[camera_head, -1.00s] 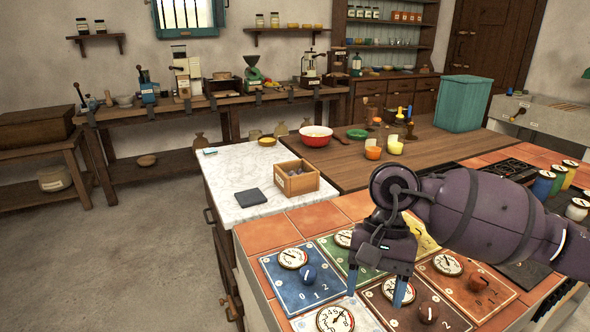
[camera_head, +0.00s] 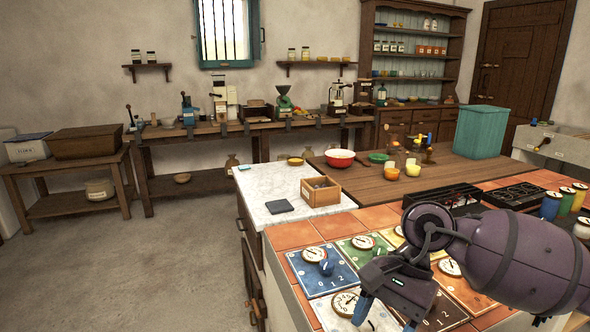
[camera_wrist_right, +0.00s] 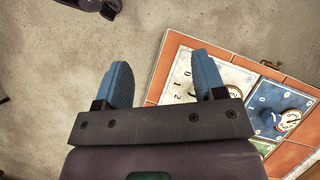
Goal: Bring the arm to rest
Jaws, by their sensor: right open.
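My right arm comes in from the right in the head view. Its gripper (camera_head: 387,313) hangs over the front edge of the tiled counter, by the dial panels. In the right wrist view the two blue fingers of the right gripper (camera_wrist_right: 165,82) stand apart with nothing between them. Below them are the bare floor and the counter's edge. The blue panel (camera_head: 322,270) with a gauge and knob lies left of the gripper; it also shows in the right wrist view (camera_wrist_right: 262,97). My left gripper is not in view.
A white marble top (camera_head: 262,188) holds a wooden box (camera_head: 321,197) and a dark slab (camera_head: 280,206). Behind are a red bowl (camera_head: 340,161) and a teal bin (camera_head: 481,132) on the wooden top. The stone floor (camera_head: 150,270) at left is clear.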

